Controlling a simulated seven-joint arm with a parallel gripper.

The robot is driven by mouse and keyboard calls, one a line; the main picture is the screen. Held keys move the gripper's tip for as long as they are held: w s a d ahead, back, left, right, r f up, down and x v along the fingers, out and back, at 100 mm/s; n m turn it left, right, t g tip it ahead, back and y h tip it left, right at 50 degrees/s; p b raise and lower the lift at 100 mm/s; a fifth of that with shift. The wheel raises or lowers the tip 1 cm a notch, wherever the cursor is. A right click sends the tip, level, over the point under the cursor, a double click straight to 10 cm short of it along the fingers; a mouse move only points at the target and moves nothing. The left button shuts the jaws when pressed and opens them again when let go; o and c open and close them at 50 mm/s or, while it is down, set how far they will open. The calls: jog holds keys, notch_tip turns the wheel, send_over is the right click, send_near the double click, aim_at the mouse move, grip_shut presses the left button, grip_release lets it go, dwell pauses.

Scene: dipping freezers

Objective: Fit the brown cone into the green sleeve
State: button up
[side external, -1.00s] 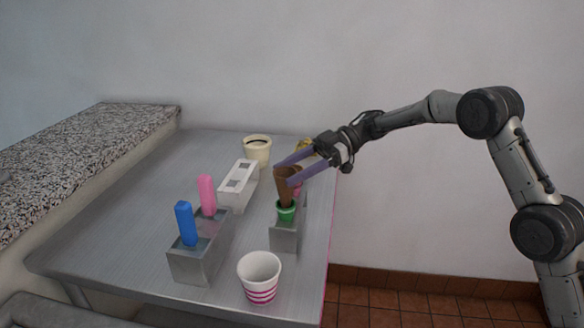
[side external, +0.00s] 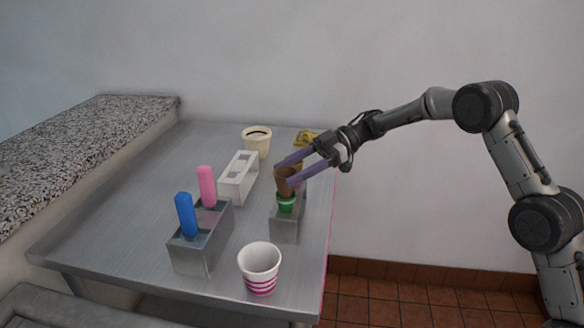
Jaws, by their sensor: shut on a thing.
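The brown cone (side external: 284,182) stands roughly upright, point down, at the green sleeve (side external: 286,204). Its lower end is hidden inside the sleeve's rim; I cannot tell how deep it sits. The sleeve is held in the top of a grey metal stand (side external: 285,226). My gripper (side external: 285,172), with two long purple fingers, is shut on the cone's upper part, above the sleeve. The fingers hide part of the cone. More brown shows behind the near finger; I cannot tell whether it all belongs to this cone.
A metal holder with a blue bar (side external: 186,215) and a pink bar (side external: 207,186) stands left. A white slotted block (side external: 239,178), a cream tub (side external: 257,141) and a yellow item (side external: 306,138) are farther back. A striped paper cup (side external: 260,268) stands in front. The table's left side is clear.

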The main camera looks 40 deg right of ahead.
jog(key=shift+f, duration=1.05)
jog(key=o, duration=1.4)
jog(key=v, duration=1.4)
jog(key=shift+a, duration=0.1)
